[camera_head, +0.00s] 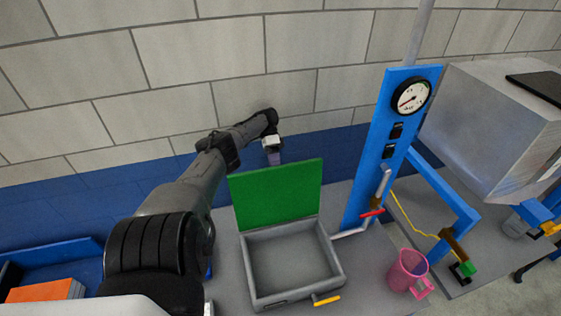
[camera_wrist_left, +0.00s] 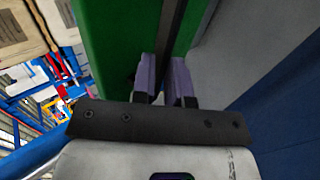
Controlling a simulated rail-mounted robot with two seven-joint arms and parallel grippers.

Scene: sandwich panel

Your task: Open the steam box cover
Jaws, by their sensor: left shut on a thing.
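The steam box (camera_head: 250,272) is an open grey tray-like box on the grey table. Its green cover (camera_head: 277,193) stands raised along the back edge, leaning slightly back, and the empty-looking inside of the box shows. A yellow handle (camera_head: 327,300) sticks out at the box's front. My left arm reaches in from the left, and my left gripper (camera_head: 274,157) is at the cover's top edge, partly hidden behind it. In the left wrist view the purple fingers (camera_wrist_left: 166,80) are closed around the edge of the green cover (camera_wrist_left: 115,45). My right gripper is not in view.
A blue post with a pressure gauge (camera_head: 411,97) stands right of the box, joined to it by a pipe (camera_head: 352,231). A pink cup (camera_head: 408,271) stands at the front right. A blue bin (camera_head: 65,262) is at the lower left. A brick wall (camera_head: 110,60) lies behind.

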